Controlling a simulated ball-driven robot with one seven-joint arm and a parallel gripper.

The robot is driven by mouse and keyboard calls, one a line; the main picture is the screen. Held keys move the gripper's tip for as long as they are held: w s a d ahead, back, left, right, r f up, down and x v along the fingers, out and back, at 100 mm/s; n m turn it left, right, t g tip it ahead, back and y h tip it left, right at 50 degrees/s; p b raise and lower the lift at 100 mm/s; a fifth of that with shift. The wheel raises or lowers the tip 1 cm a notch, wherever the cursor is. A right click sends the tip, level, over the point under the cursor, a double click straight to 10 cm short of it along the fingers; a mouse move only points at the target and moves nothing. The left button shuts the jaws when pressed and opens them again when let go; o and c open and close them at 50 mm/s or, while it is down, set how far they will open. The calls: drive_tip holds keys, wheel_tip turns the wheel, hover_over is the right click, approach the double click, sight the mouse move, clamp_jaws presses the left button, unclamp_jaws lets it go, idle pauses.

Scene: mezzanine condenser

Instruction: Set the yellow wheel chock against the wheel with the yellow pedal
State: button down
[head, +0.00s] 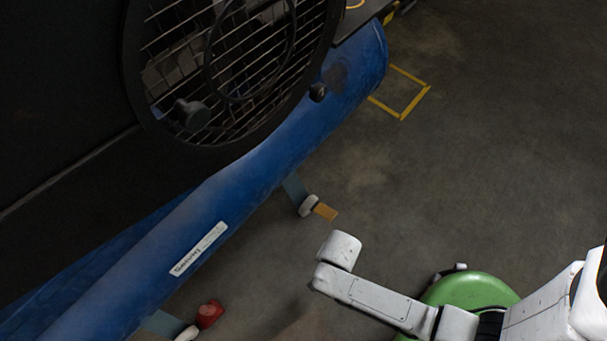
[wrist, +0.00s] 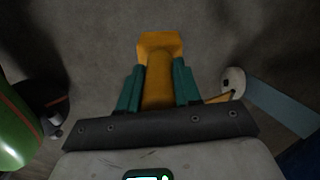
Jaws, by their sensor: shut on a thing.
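My gripper (wrist: 157,70) has teal fingers shut on the yellow wheel chock (wrist: 160,46), whose narrow part is between them and whose wide end sticks out ahead. The chock's height over the floor is unclear. The white wheel (wrist: 233,82) with the yellow pedal (wrist: 217,97) is to the right of the fingers in the wrist view, apart from the chock. In the head view this wheel (head: 308,205) sits under the blue tank's edge, with its pedal (head: 326,211) pointing right. My gripper and the chock do not show in the head view.
A second wheel (head: 187,333) with a red pedal (head: 210,314) is at the lower left. The long blue tank (head: 255,165) and a black fan grille (head: 230,50) overhang the wheels. A yellow floor outline (head: 413,103) lies farther back. The floor to the right is clear.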

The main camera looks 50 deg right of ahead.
drive_tip(key=shift+w+d+f, duration=0.15)
drive_tip(key=shift+w+f, duration=0.05)
drive_tip(key=shift+f, duration=0.2)
drive_tip(key=w+f+b, duration=1.1)
drive_tip(key=w+f, duration=0.1)
drive_tip(key=w, duration=0.1)
drive_tip(key=shift+w+d+f, duration=0.3)
drive_tip(key=shift+d, duration=0.15)
drive_tip(key=shift+f, duration=0.1)
drive_tip(key=c, duration=0.8)
unclamp_jaws()
wheel_tip(320, 180, up, 12)
drive_tip(key=p, duration=0.6)
drive_tip(key=shift+s+p, duration=0.1)
drive_tip(key=shift+p, duration=0.3)
